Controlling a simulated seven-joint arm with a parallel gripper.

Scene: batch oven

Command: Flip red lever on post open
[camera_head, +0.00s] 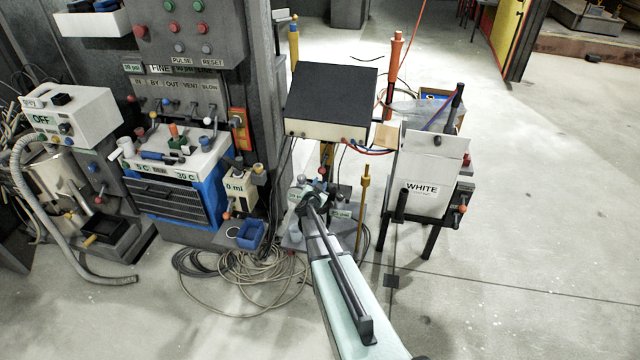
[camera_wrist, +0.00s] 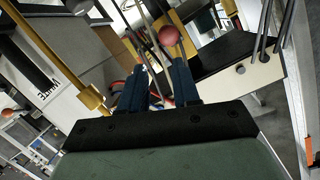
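A red ball knob (camera_wrist: 168,35) shows in the wrist view, just beyond the tip of the right finger, with thin grey rods near it. It looks like the end of the red lever, but its joint to a post is not clear. My gripper (camera_wrist: 156,82) has two dark blue fingers standing apart, with nothing clearly held between them. In the head view my gripper (camera_head: 306,198) is low among fittings below the black-topped box, and my arm hides part of them. A yellow post (camera_head: 327,155) stands under that box, behind my gripper.
The black-topped box (camera_head: 330,90) stands above and beyond my gripper. A yellow post (camera_head: 363,205) rises close to the right. A white box marked WHITE (camera_head: 423,180) stands farther right. Coiled hoses (camera_head: 235,282) lie on the floor at left. Open floor lies at the right.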

